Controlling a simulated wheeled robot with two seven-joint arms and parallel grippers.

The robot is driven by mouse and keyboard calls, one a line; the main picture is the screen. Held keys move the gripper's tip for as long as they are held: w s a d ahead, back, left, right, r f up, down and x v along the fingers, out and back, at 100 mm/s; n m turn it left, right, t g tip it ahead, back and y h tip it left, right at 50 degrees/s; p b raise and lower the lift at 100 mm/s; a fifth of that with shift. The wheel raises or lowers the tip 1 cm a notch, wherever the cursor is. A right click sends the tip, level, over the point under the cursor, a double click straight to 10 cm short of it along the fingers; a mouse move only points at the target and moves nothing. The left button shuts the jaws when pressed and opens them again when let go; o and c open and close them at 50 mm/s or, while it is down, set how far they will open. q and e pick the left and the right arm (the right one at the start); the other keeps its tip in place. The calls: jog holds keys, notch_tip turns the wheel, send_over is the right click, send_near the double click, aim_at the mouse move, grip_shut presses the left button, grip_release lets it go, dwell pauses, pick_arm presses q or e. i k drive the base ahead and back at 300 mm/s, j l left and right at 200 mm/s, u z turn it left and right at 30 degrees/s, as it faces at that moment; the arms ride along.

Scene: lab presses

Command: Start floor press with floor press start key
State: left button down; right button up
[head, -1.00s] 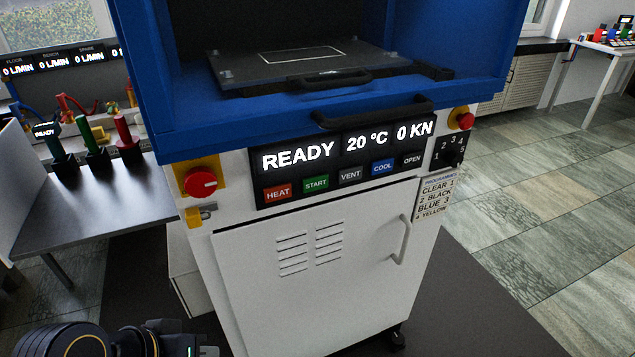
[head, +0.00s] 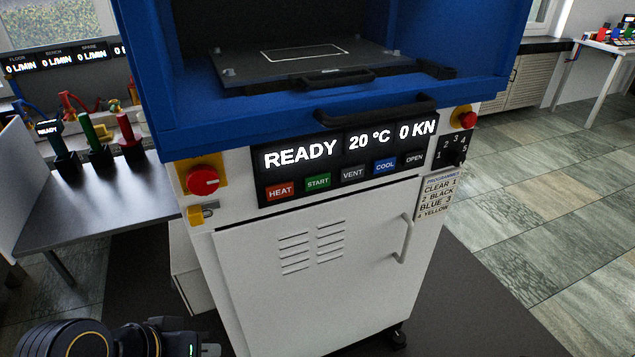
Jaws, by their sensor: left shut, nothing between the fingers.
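The floor press is a blue frame (head: 270,124) on a white cabinet (head: 330,270). Its front panel display (head: 300,154) reads READY, 20 °C and 0 KN. The green START key (head: 318,181) sits below the display, between the red HEAT key (head: 280,190) and the grey VENT key (head: 353,173). My left gripper (head: 208,350) is at the bottom left edge, low in front of the cabinet and well below the keys. It is shut and empty, with its tips partly cut off by the frame. My right gripper is not in view.
A red knob (head: 203,181) on a yellow plate is left of the panel. A red button (head: 467,119) and a numbered dial (head: 452,149) are on the right. A black handle (head: 375,110) juts out above the display. A side bench (head: 100,205) stands left.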

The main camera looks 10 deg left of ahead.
aim_at(312, 183)
jog(key=i+l, duration=0.2)
jog(key=l, duration=0.15)
jog(key=i+l, duration=0.2)
jog(key=l+u, duration=0.3)
jog(key=u, duration=1.75)
jog(key=i+l, duration=0.05)
